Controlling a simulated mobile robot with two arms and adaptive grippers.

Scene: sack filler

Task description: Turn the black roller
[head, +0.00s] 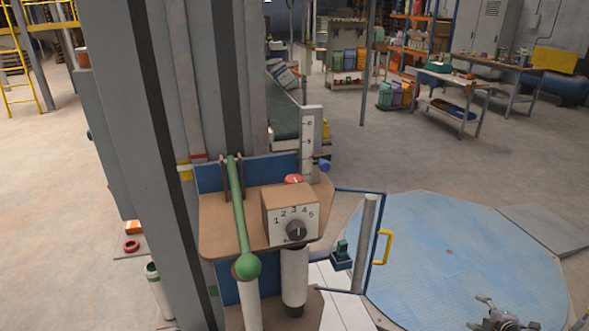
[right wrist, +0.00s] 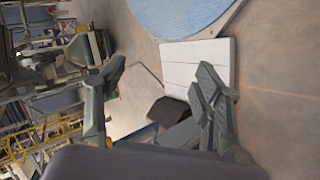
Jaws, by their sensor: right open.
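A black round knob (head: 296,231) sits on the front of a box with a white numbered face (head: 285,218), on a brown panel beside a grey column. I cannot single out a thing that is surely the black roller. A pale grey upright cylinder (head: 366,235) stands in a blue frame to the right of the box. My right gripper (head: 480,312) is low at the bottom right of the head view, over the blue round platform and apart from the box. In the right wrist view its fingers (right wrist: 160,82) are spread with nothing between them. My left gripper is not in view.
A green lever with a ball end (head: 247,266) stands left of the box. A yellow handle (head: 382,247) juts from the blue frame. The blue round platform (head: 450,252) is bare. Workbenches (head: 451,77) stand far back, with free floor before them.

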